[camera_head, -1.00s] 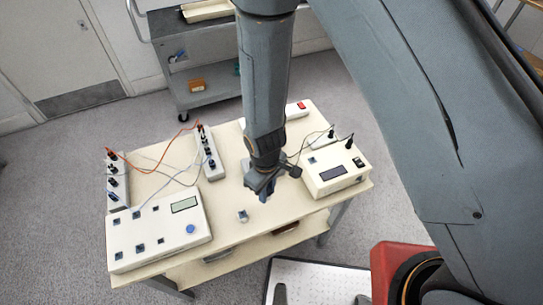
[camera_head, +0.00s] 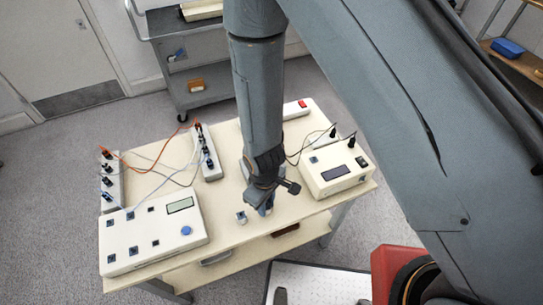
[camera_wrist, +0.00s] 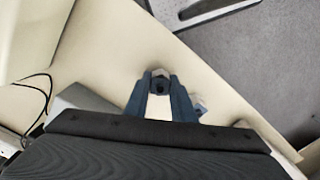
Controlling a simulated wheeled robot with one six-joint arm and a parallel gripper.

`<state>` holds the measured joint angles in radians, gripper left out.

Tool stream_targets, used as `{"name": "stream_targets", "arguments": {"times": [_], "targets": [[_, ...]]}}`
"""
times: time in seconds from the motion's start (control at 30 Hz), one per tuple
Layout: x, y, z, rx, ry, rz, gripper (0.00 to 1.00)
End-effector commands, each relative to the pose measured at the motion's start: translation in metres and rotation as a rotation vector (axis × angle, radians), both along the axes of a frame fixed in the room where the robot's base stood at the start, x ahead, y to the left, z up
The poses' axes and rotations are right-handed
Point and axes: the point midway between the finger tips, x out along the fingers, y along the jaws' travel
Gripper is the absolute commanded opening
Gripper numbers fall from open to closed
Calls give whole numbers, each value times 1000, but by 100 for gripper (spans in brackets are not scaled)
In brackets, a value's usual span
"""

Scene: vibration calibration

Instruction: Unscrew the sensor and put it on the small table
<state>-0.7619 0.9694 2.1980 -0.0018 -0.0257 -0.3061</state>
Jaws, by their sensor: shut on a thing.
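My gripper (camera_head: 262,208) points down over the front middle of the cream table (camera_head: 225,180). In the head view the gripper hides this piece. A small pale grey block (camera_head: 241,217) stands on the table just left of the gripper; it also shows beside the fingers in the wrist view (camera_wrist: 200,105). I cannot tell whether the held piece touches the table.
A white box with a display and blue knob (camera_head: 155,235) stands at the left. Wired terminal strips (camera_head: 207,153) stand behind. A grey cart (camera_head: 190,65) is at the back. The table's front edge is near.

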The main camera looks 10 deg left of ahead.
Motion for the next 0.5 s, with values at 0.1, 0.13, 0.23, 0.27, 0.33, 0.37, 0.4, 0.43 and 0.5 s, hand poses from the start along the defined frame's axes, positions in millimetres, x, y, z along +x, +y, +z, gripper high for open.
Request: {"name": "stream_targets", "arguments": {"times": [0.1,0.13,0.23,0.27,0.33,0.37,0.4,0.43,0.5], "targets": [[0,0,0,0,0,0,0],[0,0,0,0,0,0,0],[0,0,0,0,0,0,0],[0,0,0,0,0,0,0],[0,0,-1,0,0,0,0],[0,0,-2,0,0,0,0],[0,0,-2,0,0,0,0],[0,0,-3,0,0,0,0],[0,0,-4,0,0,0,0]]}}
